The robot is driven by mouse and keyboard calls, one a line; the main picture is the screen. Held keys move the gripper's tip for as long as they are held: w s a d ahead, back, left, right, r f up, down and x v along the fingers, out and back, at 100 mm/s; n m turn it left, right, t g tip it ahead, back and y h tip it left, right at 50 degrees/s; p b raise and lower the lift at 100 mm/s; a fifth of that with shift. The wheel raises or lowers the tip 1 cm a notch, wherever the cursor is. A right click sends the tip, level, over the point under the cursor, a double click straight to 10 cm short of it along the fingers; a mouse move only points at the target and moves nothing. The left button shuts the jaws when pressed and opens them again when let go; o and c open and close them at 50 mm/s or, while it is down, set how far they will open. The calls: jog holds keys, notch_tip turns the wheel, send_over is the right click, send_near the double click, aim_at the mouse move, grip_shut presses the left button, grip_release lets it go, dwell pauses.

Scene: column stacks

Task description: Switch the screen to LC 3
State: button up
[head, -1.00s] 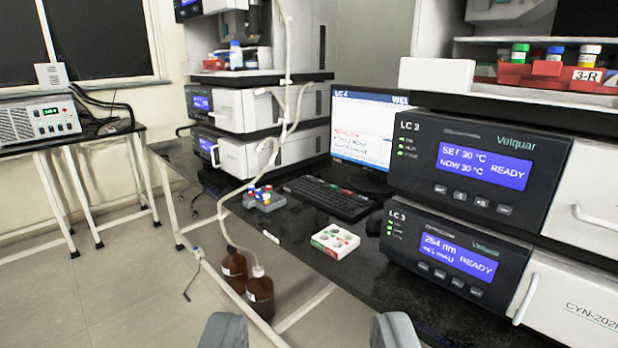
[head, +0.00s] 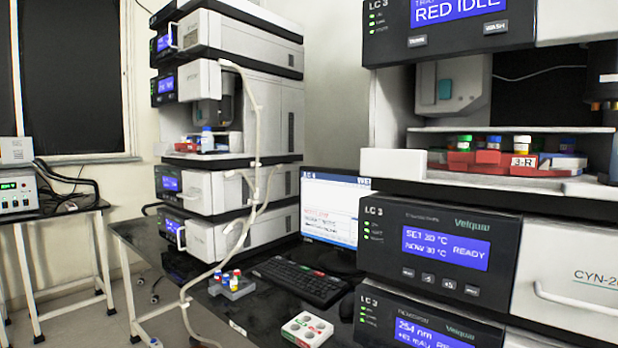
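The computer screen (head: 330,212) stands on the black bench between the two instrument stacks, lit with a blue header bar. The header seems to read LC 4, but the text is small and its right side is cut by the right stack. The right stack's modules carry LC 3 labels: an upper one reading RED IDLE (head: 462,12), one reading SET 30 °C (head: 446,246) and one reading 254 nm (head: 425,335). My gripper is out of view.
A pale tube (head: 256,150) hangs before the left stack (head: 240,190). A red tray of vials (head: 490,160) sits in the right stack.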

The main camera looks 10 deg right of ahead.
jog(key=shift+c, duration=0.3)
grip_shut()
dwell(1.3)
